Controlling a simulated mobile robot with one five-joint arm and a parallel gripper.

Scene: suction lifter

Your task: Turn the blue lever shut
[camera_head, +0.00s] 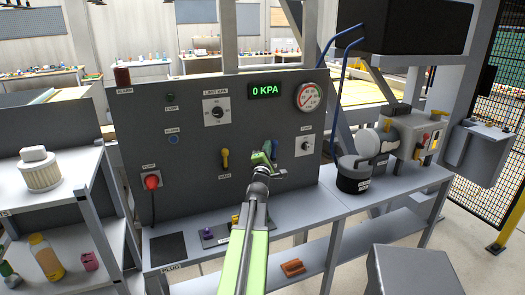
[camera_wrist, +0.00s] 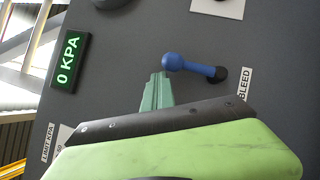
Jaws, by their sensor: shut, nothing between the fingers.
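The blue lever (camera_wrist: 198,69) shows in the wrist view on the dark grey panel, beside a BLEED label. It runs from a dark pivot at its right end to a round blue knob at its left end. My gripper (camera_wrist: 160,80) is shut and empty, its green fingertips right by the knob; I cannot tell whether they touch it. In the head view my gripper (camera_head: 264,160) is in front of the panel, below the gauge, and the lever is largely hidden behind it.
The panel (camera_head: 190,205) also carries a yellow lever (camera_head: 225,159), a red knob (camera_head: 152,182), a limit dial (camera_head: 216,112), a display (camera_head: 265,91) reading 0 KPA and a round gauge (camera_head: 308,97).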

